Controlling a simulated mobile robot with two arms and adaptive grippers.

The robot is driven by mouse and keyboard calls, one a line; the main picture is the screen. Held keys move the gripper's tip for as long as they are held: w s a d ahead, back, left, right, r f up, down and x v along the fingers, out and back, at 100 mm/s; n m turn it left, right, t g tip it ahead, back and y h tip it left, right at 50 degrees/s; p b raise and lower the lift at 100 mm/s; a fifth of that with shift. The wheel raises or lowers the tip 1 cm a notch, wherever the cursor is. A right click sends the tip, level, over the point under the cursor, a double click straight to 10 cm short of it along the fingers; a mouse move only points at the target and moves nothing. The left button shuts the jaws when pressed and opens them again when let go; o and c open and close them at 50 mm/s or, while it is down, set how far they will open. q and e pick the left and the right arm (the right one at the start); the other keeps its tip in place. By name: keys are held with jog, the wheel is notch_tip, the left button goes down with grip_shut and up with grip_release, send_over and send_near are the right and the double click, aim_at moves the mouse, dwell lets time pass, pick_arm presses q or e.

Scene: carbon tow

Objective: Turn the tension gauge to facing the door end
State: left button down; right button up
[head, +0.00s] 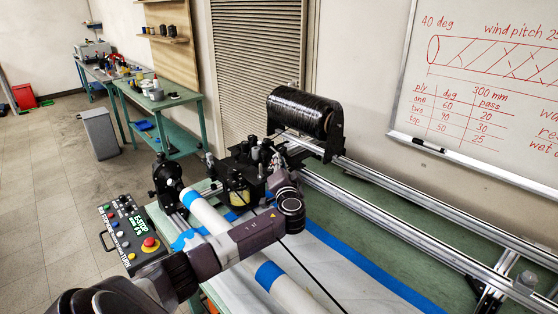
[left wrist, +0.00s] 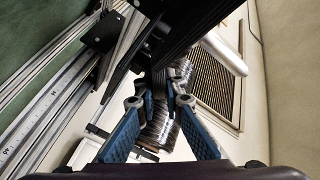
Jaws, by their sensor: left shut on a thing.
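My left arm comes in from the lower left and bends upward at the black carriage hardware (head: 238,163). My left gripper (head: 266,158) is among these dark parts, where its fingers are hard to make out in the head view. In the left wrist view the two blue fingers of my left gripper (left wrist: 158,88) close on a dark, narrow part (left wrist: 158,78), likely the tension gauge. Its face and the direction it points cannot be made out. My right gripper is in neither view.
A black tow spool (head: 304,115) stands behind the carriage, beside long metal rails (head: 400,200). A white tube (head: 205,212) with blue tape lies under my arm. A control box (head: 130,232) with a red button is at left. Benches (head: 160,112) stand farther back.

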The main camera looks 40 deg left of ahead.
pick_arm(q)
jog(key=m+t+h, duration=0.1)
jog(key=m+t+h+b, duration=0.1)
jog(key=m+t+h, duration=0.1)
jog(key=shift+s+d+f+b, duration=0.15)
jog(key=shift+f+b, duration=0.1)
jog(key=shift+b, duration=0.15)
jog(key=shift+r+m+t+h+b, duration=0.1)
jog(key=shift+m+t+h+b, duration=0.35)
jog(key=shift+h, duration=0.65)
jog(key=shift+m, duration=0.25)
jog(key=c, duration=2)
grip_release()
jog(key=shift+c, duration=0.2)
jog(key=shift+r, duration=0.1)
jog(key=shift+s, duration=0.1)
